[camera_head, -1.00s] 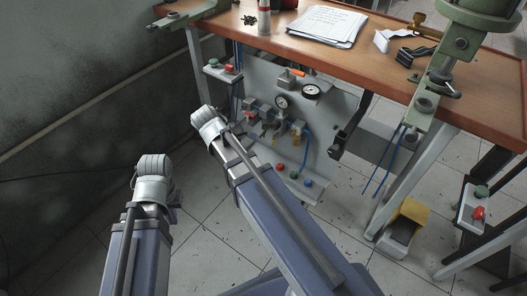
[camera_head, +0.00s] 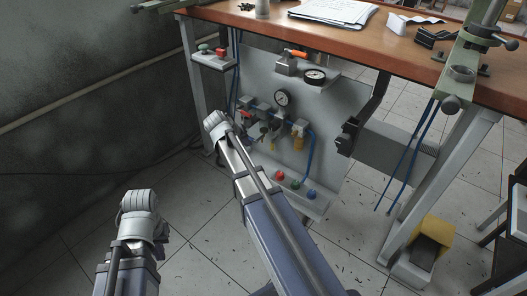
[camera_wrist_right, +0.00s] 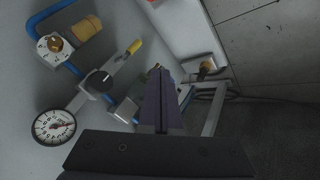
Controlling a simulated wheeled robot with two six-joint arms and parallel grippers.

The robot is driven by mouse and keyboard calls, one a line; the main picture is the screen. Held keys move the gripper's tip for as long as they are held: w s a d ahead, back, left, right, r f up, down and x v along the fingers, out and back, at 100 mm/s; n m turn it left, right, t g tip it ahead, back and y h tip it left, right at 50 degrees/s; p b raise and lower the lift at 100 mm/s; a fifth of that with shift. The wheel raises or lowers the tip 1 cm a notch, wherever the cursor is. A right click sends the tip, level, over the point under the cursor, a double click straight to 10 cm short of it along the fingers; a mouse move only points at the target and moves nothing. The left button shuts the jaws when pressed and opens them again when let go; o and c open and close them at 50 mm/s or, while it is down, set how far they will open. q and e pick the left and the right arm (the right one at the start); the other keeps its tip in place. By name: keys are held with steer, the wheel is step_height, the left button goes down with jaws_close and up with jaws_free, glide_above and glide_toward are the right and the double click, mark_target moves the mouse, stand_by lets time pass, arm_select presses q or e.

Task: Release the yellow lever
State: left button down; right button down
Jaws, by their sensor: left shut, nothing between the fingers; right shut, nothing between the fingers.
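The yellow lever (camera_wrist_right: 133,47) shows in the right wrist view, a small yellow-tipped handle on a valve of the grey panel, next to a black knob. I cannot pick it out surely in the head view. My right gripper (camera_wrist_right: 160,78) is shut and empty, to the right of the lever and apart from it in the picture. In the head view my right wrist (camera_head: 217,123) is in front of the panel's left part and its fingers are hidden. My left gripper (camera_head: 162,231) is mostly hidden behind its wrist at the lower left, shut and away from the panel.
The panel (camera_head: 335,100) hangs under the wooden bench (camera_head: 390,42). A red-and-green button box (camera_head: 213,58) is at the bench's left leg. A yellow pedal (camera_head: 432,240) stands on the floor.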

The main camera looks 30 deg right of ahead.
stand_by(0.3)
